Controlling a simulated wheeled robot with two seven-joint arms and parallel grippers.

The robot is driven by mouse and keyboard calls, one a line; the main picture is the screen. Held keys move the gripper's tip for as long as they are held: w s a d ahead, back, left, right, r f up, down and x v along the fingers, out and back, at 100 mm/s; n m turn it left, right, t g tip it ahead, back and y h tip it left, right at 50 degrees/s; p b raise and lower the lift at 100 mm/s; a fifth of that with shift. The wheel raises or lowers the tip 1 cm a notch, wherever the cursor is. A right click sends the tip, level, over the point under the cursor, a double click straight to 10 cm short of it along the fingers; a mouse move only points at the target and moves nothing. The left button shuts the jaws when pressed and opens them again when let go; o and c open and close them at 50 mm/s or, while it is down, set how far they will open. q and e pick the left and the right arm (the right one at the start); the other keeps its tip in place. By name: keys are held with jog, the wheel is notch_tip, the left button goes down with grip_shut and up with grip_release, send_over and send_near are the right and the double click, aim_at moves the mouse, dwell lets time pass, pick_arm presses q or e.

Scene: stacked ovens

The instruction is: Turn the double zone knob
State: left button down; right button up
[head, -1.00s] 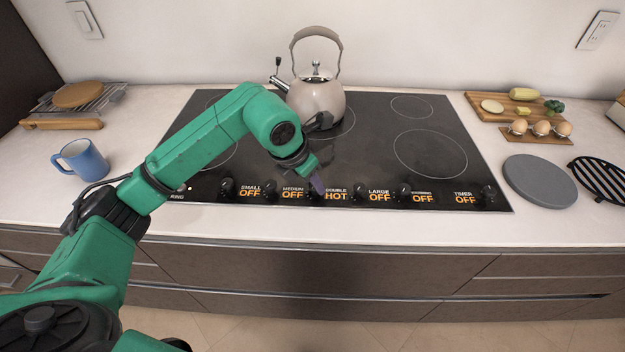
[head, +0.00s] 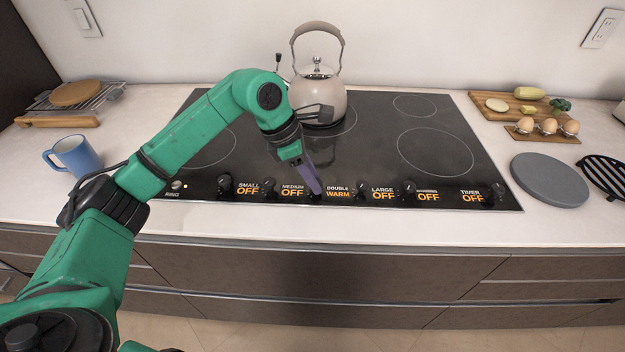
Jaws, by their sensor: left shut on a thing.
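The double zone knob (head: 316,196) is on the front strip of the black cooktop (head: 365,165), mostly hidden by my fingers. The display (head: 338,191) beside it reads DOUBLE WARM. My left gripper (head: 314,188) comes down from above with its purple fingers shut on the knob. The other displays that I can read, such as SMALL, MEDIUM, LARGE and TIMER, show OFF. My right gripper is not in view.
A beige kettle (head: 318,97) stands at the back of the cooktop, behind my left wrist. A blue mug (head: 76,157) is on the left counter. A grey round plate (head: 549,180), a black grate (head: 604,178) and a food board (head: 512,106) are on the right.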

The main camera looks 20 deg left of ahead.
pick_arm(q)
jog(key=m, duration=0.1)
jog(key=m+g, duration=0.1)
jog(key=m, duration=0.1)
jog(key=shift+w+r+m+h, duration=0.1)
jog(key=shift+w+m+h, duration=0.15)
jog(key=shift+m+h, duration=0.05)
jog(key=m+g, duration=0.2)
jog(key=m, duration=0.2)
jog(key=shift+w+m, duration=0.1)
jog(key=shift+m, duration=0.2)
jog(key=m, duration=0.2)
jog(key=m+g+y, duration=0.1)
jog(key=m, duration=0.1)
jog(key=shift+w+d+g, duration=0.1)
jog(key=shift+w+g, duration=0.05)
jog(key=shift+g, duration=0.15)
jog(key=shift+d+m+g+y, duration=0.1)
jog(key=shift+m+g+y, duration=0.5)
jog(key=shift+m, duration=1.5)
jog(key=c, duration=0.6)
grip_release()
jog(key=shift+o, duration=0.2)
